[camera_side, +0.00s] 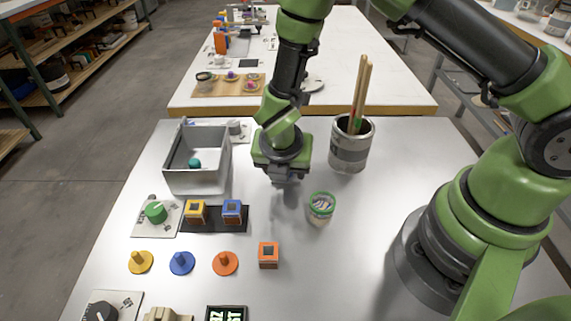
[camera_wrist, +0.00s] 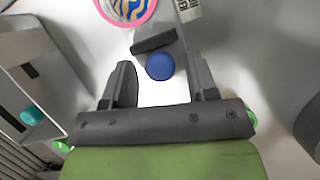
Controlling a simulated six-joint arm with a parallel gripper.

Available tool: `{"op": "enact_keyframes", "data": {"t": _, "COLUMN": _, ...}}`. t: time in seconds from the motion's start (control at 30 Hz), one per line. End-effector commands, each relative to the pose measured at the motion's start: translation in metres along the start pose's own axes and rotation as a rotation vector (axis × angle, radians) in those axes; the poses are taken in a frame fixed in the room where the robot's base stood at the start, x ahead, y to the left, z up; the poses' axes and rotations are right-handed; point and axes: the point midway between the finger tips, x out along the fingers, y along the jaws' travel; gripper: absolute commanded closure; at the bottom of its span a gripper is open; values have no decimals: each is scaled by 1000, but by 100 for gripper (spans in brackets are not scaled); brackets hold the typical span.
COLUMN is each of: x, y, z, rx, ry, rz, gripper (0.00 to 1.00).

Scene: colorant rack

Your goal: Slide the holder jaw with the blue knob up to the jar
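The blue knob (camera_wrist: 160,66) shows in the wrist view, just beyond my fingertips and between their lines. It sits against a dark holder jaw (camera_wrist: 153,40). A jar with a pink rim (camera_wrist: 127,8) and a blue, white and yellow top is cut off by the upper edge. A narrow strip of surface shows between jaw and jar. My gripper (camera_wrist: 163,82) is open and empty, with clear space on both sides of the knob. In the side view my gripper (camera_side: 289,178) points down over the table; the holder jaw, knob and pink-rimmed jar are hidden there.
A grey bin (camera_side: 197,184) with a teal ball stands left of my gripper. A metal can (camera_side: 350,155) with wooden sticks stands right. A green-topped jar (camera_side: 320,208) stands in front. Cubes, coloured knobs and a green dial (camera_side: 155,211) occupy the front left.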

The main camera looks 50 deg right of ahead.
Motion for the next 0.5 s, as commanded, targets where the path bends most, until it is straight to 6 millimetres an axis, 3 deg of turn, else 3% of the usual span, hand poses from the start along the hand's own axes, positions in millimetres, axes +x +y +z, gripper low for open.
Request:
{"op": "enact_keyframes", "data": {"t": 0.03, "x": 0, "y": 0, "z": 0, "rx": 0, "ry": 0, "rz": 0, "gripper": 59}}
{"op": "enact_keyframes", "data": {"t": 0.2, "x": 0, "y": 0, "z": 0, "rx": 0, "ry": 0, "rz": 0, "gripper": 98}}
{"op": "enact_keyframes", "data": {"t": 0.37, "x": 1, "y": 1, "z": 3, "rx": 3, "ry": -1, "rz": 0, "gripper": 100}}
{"op": "enact_keyframes", "data": {"t": 0.5, "x": 7, "y": 3, "z": 17, "rx": 7, "ry": -2, "rz": -1, "gripper": 100}}
